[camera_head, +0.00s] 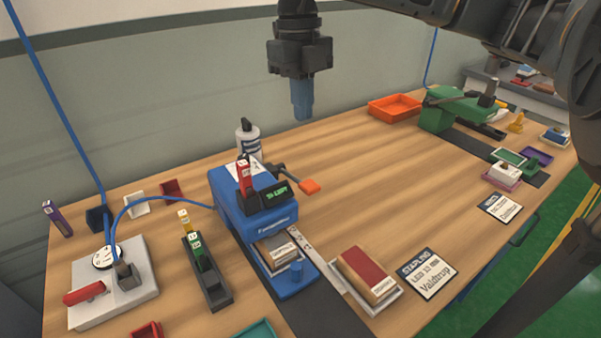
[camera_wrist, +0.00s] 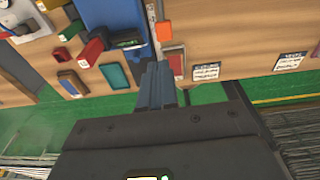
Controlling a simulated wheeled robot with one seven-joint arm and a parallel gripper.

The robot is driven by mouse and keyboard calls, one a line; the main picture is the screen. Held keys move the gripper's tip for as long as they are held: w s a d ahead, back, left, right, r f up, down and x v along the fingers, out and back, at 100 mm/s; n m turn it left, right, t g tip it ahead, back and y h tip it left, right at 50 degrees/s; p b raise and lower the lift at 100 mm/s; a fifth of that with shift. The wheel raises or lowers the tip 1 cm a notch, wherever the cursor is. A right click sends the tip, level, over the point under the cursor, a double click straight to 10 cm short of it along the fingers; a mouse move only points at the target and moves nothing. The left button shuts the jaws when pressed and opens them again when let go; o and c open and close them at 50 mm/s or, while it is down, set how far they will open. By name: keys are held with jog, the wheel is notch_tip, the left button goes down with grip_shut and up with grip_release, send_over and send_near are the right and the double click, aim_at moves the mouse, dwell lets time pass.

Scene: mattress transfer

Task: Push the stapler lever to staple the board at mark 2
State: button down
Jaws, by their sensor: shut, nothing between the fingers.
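A blue stapler (camera_head: 228,199) stands on the workbench with a small green display on its front. Its dark lever sticks out to the right and ends in an orange tip (camera_head: 310,186). A board (camera_head: 279,252) with a pale label lies in the stapler's mouth. A pale strip with small marks (camera_head: 320,262) runs beside it; I cannot read which mark the board is at. My gripper (camera_head: 302,112) has blue fingers, shut and empty, pointing down. It hangs in the air above the lever tip, apart from it. The wrist view shows the stapler (camera_wrist: 109,14) and the orange tip (camera_wrist: 163,30) beyond the fingers.
A red-topped block (camera_head: 366,266) sits on a white tray right of the stapler, beside a stapling sign (camera_head: 430,274). A bottle (camera_head: 249,134) stands behind the stapler. A green machine (camera_head: 446,113) and an orange tray (camera_head: 394,107) are farther back. The bench between is clear.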

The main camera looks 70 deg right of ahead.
aim_at(309, 184)
jog(key=shift+s+d, duration=0.1)
jog(key=shift+d, duration=0.15)
jog(key=f, duration=0.4)
jog(key=f+p, duration=0.1)
jog(key=f, duration=0.4)
jog(key=s+a+f+p, duration=0.1)
jog(key=f, duration=0.4)
jog(key=shift+s, duration=0.1)
